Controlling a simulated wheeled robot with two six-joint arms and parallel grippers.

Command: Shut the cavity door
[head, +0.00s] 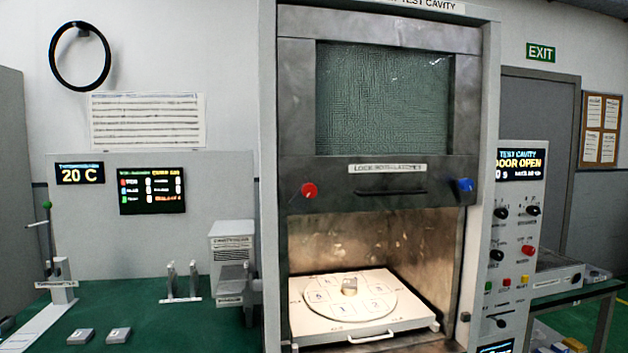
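The test cavity door (383,97) is a grey metal sliding panel with a mesh window. It is raised, above the open cavity (360,246). A label and a dark handle slot (391,191) are on its lower part, with a red knob (309,191) at left and a blue knob (464,185) at right. Inside the cavity, a small block (349,286) sits on a round numbered plate on a white tray (312,328) with a front handle. The panel display (522,164) reads DOOR OPEN. Neither gripper shows in the head view.
A control panel (515,240) with knobs and buttons stands right of the cavity. On the green bench (150,310) at left are a small stand, two grey blocks and a white box (231,242). A side table (575,290) is at right.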

